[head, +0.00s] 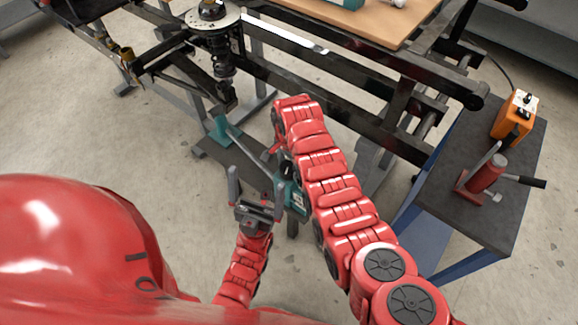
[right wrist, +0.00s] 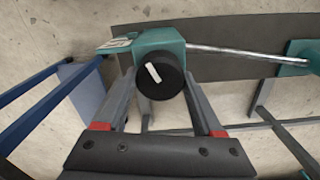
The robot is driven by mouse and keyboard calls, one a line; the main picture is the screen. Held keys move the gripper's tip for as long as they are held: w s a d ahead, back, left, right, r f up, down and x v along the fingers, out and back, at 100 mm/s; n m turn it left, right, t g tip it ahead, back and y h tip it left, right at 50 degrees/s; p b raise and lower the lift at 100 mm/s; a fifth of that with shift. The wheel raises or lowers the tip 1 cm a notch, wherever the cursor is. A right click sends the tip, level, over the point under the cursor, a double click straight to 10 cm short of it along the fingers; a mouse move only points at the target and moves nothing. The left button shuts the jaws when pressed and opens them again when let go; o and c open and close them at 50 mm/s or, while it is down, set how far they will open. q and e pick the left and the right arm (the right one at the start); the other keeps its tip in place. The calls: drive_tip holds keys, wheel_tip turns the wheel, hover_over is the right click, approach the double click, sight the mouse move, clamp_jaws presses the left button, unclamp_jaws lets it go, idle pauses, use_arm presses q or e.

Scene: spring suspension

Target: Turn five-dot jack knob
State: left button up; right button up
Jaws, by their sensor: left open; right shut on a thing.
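The teal jack (head: 292,192) is partly hidden by my right arm in the head view. In the right wrist view its teal body (right wrist: 155,40) carries a round black knob (right wrist: 160,80) with a white pointer line, tilted to the upper left. A pale label (right wrist: 117,43) sits on its side, its dots too small to count. My right gripper (right wrist: 157,72) is shut on the knob, one finger on each side; my arm hides it in the head view. My left gripper (head: 256,178) is open and empty, close to the left of the jack.
A metal rod (right wrist: 235,52) runs from the jack to another teal piece (head: 225,130). The dark frame with the spring strut (head: 222,65) stands beyond. At right, a cart (head: 500,225) holds an orange box (head: 514,118) and a red bottle jack (head: 488,172).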

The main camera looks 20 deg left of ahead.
drive_tip(key=n, duration=0.3)
drive_tip(key=shift+n, duration=0.3)
drive_tip(key=n, duration=0.3)
drive_tip(key=shift+w+a+n+b, duration=0.1)
drive_tip(key=shift+a+n+b, duration=0.05)
drive_tip(key=shift+n+b, duration=0.15)
drive_tip(key=n, duration=0.4)
drive_tip(key=shift+n, duration=0.3)
drive_tip(key=n+b, duration=0.1)
drive_tip(key=n, duration=0.1)
drive_tip(key=shift+n, duration=0.8)
drive_tip(key=n+b, duration=0.2)
drive_tip(key=n, duration=0.1)
drive_tip(key=shift+f+n, duration=0.15)
drive_tip(key=shift+n, duration=0.25)
drive_tip(key=n+b, duration=0.2)
drive_tip(key=n, duration=0.2)
drive_tip(key=shift+a, duration=0.1)
drive_tip(key=n, duration=0.1)
drive_tip(key=n+b, duration=0.1)
drive_tip(key=n, duration=0.1)
drive_tip(key=n+b, duration=0.1)
drive_tip(key=shift+s+n, duration=0.25)
drive_tip(key=shift+n, duration=0.15)
drive_tip(key=shift+n+b, duration=0.6)
drive_tip(key=shift+n, duration=0.9)
